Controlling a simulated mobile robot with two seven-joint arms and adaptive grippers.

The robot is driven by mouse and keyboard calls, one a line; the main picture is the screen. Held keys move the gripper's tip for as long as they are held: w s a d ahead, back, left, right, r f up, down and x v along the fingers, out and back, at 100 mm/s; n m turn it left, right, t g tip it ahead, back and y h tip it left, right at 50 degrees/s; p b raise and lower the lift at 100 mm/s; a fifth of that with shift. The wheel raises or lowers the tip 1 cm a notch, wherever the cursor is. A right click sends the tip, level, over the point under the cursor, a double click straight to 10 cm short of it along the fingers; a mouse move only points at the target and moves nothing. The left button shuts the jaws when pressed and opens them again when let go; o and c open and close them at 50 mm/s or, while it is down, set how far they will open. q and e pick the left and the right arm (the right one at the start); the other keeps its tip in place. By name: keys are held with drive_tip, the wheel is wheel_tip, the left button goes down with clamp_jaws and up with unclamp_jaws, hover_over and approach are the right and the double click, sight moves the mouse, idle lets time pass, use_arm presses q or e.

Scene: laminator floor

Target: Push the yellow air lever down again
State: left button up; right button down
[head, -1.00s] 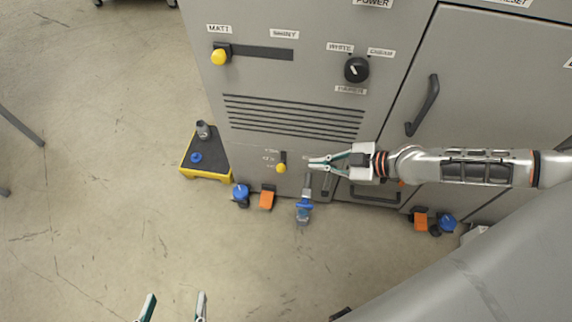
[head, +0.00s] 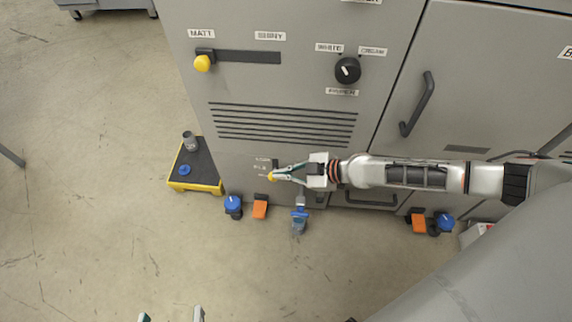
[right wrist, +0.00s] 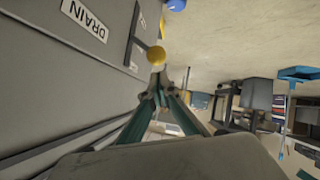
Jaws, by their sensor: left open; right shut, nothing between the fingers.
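The air lever's yellow knob (head: 271,177) is low on the grey machine front, at the lower end of its dark upright slot (head: 275,164). My right gripper (head: 277,175) reaches in from the right. Its fingertips are together with nothing between them, at the knob in the head view and partly covering it. In the right wrist view the knob (right wrist: 156,55) is just beyond the closed fingertips (right wrist: 160,76); I cannot tell if they touch. My left gripper (head: 171,317) is open at the bottom edge, only its fingertips showing, far from the lever.
A blue-handled valve (head: 299,214) and an orange pedal (head: 260,207) are below the lever. Left are another blue knob (head: 233,203) and a yellow-edged platform (head: 195,185) with a grey cup and blue ring. A DRAIN label (right wrist: 84,21) shows in the wrist view. Floor in front is clear.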

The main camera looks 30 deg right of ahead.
use_arm(q)
drive_tip(key=shift+s+d+f+n, duration=0.15)
drive_tip(key=shift+d+n, duration=0.05)
drive_tip(key=shift+d, duration=0.15)
drive_tip(key=shift+s+d+f+n, duration=0.1)
drive_tip(key=shift+s+d+n, duration=0.1)
drive_tip(key=shift+d, duration=0.1)
use_arm(e)
drive_tip(key=shift+w+f, duration=0.35)
drive_tip(key=shift+f, duration=0.3)
use_arm(q)
drive_tip(key=shift+w, duration=0.1)
drive_tip(key=shift+w+a+r+m+p, duration=0.15)
drive_tip(key=shift+w+a+m+p, duration=0.1)
drive_tip(key=shift+w+a, duration=0.25)
drive_tip(key=shift+w+a+r+m+p, duration=0.15)
drive_tip(key=shift+w+a+m, duration=0.1)
drive_tip(key=shift+w, duration=0.3)
use_arm(e)
drive_tip(key=shift+s+a+f+t, duration=0.15)
drive_tip(key=shift+s+f+t, duration=0.05)
drive_tip(key=shift+s+t, duration=0.1)
